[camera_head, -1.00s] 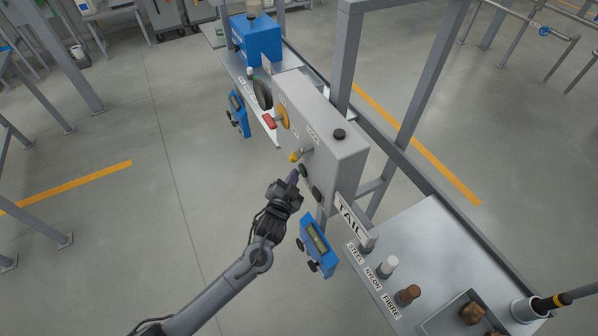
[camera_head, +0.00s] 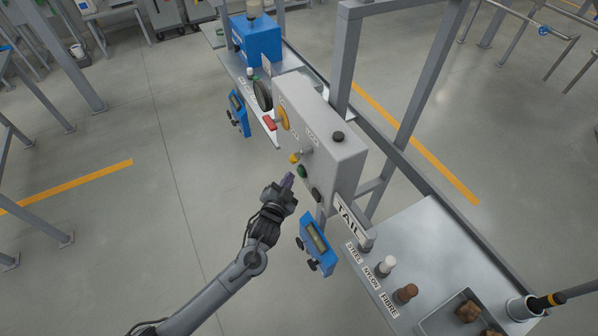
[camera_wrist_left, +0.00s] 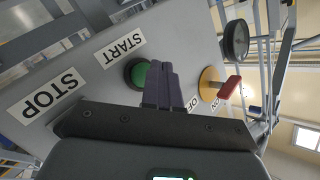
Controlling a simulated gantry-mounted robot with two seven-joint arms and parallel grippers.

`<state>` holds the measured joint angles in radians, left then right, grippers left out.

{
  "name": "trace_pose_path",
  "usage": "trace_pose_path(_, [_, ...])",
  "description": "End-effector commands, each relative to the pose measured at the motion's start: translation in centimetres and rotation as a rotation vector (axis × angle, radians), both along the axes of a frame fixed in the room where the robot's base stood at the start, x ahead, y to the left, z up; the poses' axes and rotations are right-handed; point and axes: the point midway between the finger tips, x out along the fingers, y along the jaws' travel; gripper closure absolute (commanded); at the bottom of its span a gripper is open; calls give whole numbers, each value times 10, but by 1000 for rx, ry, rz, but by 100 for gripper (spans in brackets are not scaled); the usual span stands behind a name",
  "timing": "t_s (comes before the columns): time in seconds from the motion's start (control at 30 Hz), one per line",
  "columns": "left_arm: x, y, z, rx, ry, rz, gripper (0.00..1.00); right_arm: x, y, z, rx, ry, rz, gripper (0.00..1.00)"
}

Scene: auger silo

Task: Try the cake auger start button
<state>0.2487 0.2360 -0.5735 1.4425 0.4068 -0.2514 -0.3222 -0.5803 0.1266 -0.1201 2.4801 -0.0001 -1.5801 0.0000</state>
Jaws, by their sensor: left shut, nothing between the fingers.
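The grey control box (camera_head: 337,152) stands on the line in the middle of the head view. In the left wrist view the green button (camera_wrist_left: 139,75) sits beside the START label (camera_wrist_left: 122,48), partly hidden by my fingers; the STOP label (camera_wrist_left: 49,97) is to the left. My left gripper (camera_head: 288,181) is shut and empty, its tips just off the face in the head view. My right gripper is in neither view.
Open floor lies to the left.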

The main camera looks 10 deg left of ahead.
Motion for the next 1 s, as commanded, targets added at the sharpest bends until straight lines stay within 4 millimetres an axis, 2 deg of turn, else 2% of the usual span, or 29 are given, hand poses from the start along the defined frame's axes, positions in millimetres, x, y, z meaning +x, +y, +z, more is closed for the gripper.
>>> trace_pose_path(0.2, [-3,4,1,1,1,0,100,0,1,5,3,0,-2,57])
trace_pose_path(0.6, [-27,31,2,1,1,0,100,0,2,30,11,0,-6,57])
trace_pose_path(1.0, [-33,37,0,0,0,0,100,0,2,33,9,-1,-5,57])
